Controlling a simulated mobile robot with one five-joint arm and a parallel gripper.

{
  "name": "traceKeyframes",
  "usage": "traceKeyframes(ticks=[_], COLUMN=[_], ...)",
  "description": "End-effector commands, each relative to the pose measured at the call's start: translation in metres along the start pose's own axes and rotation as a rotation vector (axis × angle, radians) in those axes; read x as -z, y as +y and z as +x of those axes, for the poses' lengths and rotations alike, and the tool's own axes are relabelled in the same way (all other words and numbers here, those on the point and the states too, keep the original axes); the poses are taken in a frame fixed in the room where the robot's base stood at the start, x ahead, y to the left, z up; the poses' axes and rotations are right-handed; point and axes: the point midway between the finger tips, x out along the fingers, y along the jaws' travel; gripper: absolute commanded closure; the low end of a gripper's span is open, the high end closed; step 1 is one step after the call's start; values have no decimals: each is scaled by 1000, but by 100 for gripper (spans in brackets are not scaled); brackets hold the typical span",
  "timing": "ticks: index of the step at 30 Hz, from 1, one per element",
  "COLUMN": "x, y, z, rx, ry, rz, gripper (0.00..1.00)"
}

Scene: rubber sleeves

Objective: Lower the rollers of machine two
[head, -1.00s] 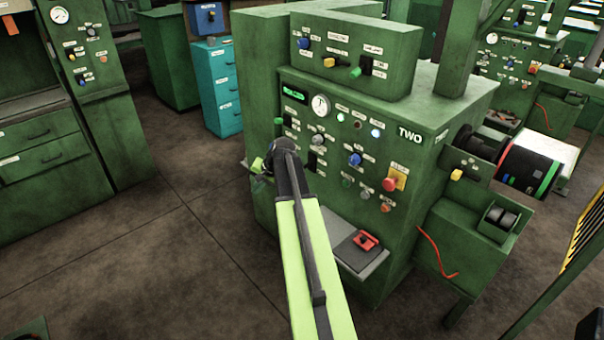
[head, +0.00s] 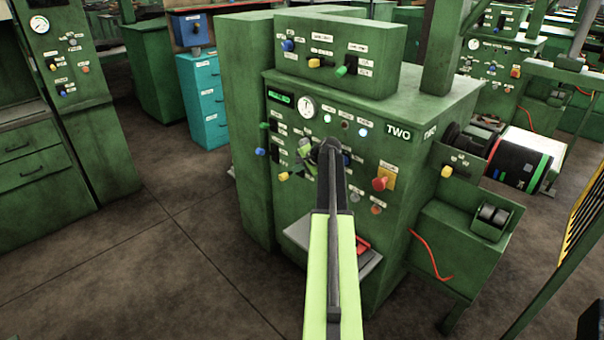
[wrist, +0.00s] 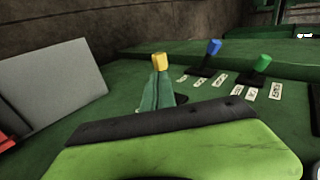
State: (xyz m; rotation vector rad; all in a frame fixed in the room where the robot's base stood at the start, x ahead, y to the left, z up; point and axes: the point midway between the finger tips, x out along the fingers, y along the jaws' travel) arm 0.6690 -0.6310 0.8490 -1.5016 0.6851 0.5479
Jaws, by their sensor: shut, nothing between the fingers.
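Machine two (head: 345,225) is a green cabinet marked TWO, with a front panel of knobs, buttons, lamps and a round gauge (head: 308,107). My gripper (head: 303,160) is shut and empty in front of the left part of this panel. In the wrist view, its tip (wrist: 157,92) points toward a yellow-capped control (wrist: 160,62); whether they touch cannot be told. A blue knob (wrist: 213,47) and a green knob (wrist: 262,63) stand to the right. A yellow knob (head: 284,176) shows beside the gripper in the head view. Label wording is too small to read.
An upper box (head: 340,55) with blue, yellow and green knobs sits on the machine. A dark roller (head: 518,160) and a side box (head: 465,235) project at its right. A grey shelf (head: 300,232) juts out below the panel. Open floor (head: 150,250) lies left.

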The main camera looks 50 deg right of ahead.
Motion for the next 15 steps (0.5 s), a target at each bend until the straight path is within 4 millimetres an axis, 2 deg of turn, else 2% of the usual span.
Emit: traceKeyframes(ticks=[1,7,10,15], x=[1,0,1,1], y=[5,4,3,1], z=[20,61,72,75], rx=[0,0,0,0], ry=[-1,-2,-1,0], rz=[-2,-1,0,1], gripper=[100,100,100,100])
